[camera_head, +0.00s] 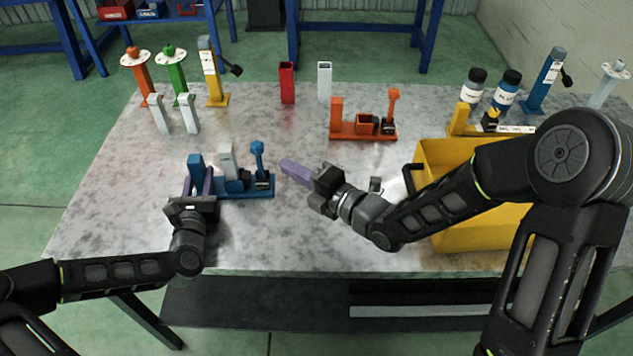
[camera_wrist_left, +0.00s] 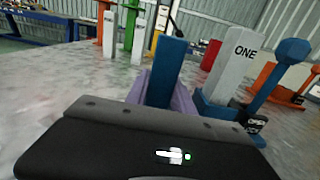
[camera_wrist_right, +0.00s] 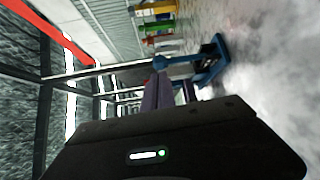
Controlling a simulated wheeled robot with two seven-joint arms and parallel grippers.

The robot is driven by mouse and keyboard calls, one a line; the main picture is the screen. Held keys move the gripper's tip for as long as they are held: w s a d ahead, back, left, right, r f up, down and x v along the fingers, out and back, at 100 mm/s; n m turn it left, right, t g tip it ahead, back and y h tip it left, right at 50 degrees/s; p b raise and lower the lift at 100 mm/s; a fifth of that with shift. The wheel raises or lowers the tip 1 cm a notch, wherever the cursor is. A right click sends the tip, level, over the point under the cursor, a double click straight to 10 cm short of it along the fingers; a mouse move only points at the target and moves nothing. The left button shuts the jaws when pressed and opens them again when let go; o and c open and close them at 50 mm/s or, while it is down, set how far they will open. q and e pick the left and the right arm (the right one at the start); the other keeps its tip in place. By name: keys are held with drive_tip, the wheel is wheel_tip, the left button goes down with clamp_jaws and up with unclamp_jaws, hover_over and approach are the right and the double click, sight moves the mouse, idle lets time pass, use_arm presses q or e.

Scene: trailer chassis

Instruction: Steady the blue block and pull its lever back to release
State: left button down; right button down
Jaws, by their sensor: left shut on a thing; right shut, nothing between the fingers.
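The blue block (camera_head: 236,193) is a low blue base with an upright post at its left end, a white piece marked ONE in the middle and a round-topped lever (camera_head: 257,158) at its right end. My left gripper (camera_head: 199,182) is shut on the post, which shows between its purple fingers in the left wrist view (camera_wrist_left: 166,72). The lever (camera_wrist_left: 283,68) stands tilted there. My right gripper (camera_head: 296,171) is shut and empty, to the right of the lever and apart from it in the head view. The lever also shows in the right wrist view (camera_wrist_right: 214,46).
A similar orange block (camera_head: 363,130) stands behind to the right. A yellow bin (camera_head: 480,238) lies under my right forearm. Red (camera_head: 287,82) and white (camera_head: 324,81) uprights, coloured stands and bottles line the back. The table front between the arms is clear.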

drive_tip(key=f+v, duration=0.1)
drive_tip(key=v, duration=0.6)
drive_tip(key=shift+s+d+r, duration=0.2)
drive_tip(key=shift+r, duration=0.2)
use_arm(q)
drive_tip(key=c, duration=0.8)
unclamp_jaws()
drive_tip(key=shift+o, duration=0.2)
drive_tip(key=shift+s, duration=0.1)
drive_tip(key=shift+s, duration=3.95)
drive_tip(key=shift+o, duration=0.5)
